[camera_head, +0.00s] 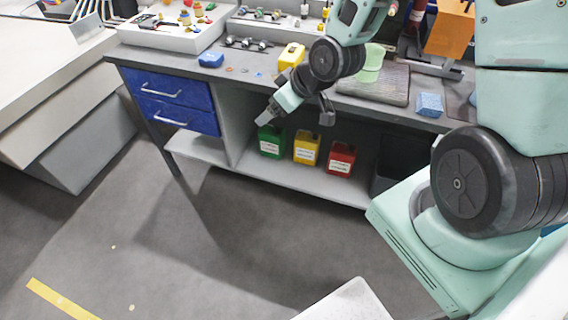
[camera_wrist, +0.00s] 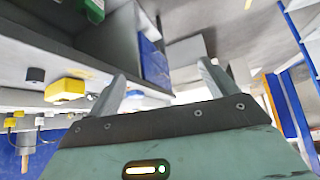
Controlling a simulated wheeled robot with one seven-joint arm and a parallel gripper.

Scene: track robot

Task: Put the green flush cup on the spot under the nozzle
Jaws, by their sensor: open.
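My gripper (camera_head: 296,116) is open and empty, in front of the workbench's edge and above the lower shelf. In the wrist view its two fingers (camera_wrist: 162,74) stand wide apart with nothing between them. I cannot tell for sure which thing is the green flush cup. Small coloured pieces, one of them greenish (camera_head: 185,18), stand on the white tray at the back left of the bench.
The workbench (camera_head: 240,62) has blue drawers (camera_head: 168,92) at left. Green (camera_head: 271,141), yellow (camera_head: 306,147) and red (camera_head: 341,158) canisters stand on the lower shelf. A yellow box (camera_head: 291,56), blue blocks (camera_head: 430,104) and an orange machine (camera_head: 450,28) are on top. The floor in front is clear.

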